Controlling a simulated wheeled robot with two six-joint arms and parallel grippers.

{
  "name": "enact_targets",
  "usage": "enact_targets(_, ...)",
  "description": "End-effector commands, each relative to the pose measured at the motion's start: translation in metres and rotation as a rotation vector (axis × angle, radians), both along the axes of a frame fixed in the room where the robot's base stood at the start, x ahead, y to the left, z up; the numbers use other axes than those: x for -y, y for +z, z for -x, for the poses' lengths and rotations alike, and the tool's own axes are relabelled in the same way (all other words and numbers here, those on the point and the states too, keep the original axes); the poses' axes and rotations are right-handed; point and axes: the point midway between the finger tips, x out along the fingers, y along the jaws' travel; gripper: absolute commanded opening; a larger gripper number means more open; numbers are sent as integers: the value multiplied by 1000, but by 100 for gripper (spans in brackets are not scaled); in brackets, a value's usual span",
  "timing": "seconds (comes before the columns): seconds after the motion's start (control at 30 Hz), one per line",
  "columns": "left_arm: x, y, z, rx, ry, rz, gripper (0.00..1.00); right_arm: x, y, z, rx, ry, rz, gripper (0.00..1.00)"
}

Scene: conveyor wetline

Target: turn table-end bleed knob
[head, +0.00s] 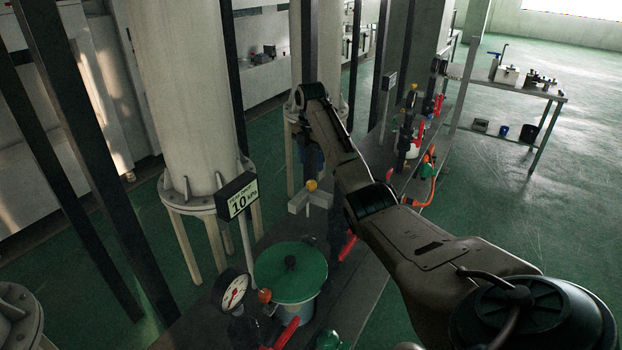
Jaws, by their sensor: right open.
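My right arm comes in from the right and bends down at the wrist. My right gripper (310,168) is open and points down, small and dark in this view. Just below it is a small yellow-orange knob (312,185) on a grey block; I cannot tell if they touch. I cannot tell which of these is the bleed knob. My left gripper is not in view.
A 10 kPa display (237,195) stands on a post behind the pot. Red-handled valves (288,332) and pipe fittings line the bench. Large white tanks (183,90) and dark posts (80,130) stand behind. Open green floor (480,230) lies right of the bench, before a side table (510,88).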

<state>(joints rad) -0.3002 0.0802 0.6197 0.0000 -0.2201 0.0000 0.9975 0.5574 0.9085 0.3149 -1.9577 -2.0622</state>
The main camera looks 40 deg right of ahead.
Motion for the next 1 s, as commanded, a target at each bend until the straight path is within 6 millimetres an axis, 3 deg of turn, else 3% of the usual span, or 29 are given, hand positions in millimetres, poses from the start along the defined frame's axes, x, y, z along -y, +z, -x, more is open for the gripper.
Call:
enact_targets(0.1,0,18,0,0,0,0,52,-1,-21,2,-7,0,-2,52)
enact_targets(0.4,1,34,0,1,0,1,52,0,-65,1,-3,-1,-3,52)
enact_targets(0.77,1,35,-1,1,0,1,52,0,-74,0,-2,0,-1,52)
enact_targets(0.8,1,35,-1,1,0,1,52,0,-74,0,-2,0,-1,50)
enact_targets(1.0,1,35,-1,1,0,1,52,0,-73,0,-1,0,-1,11)
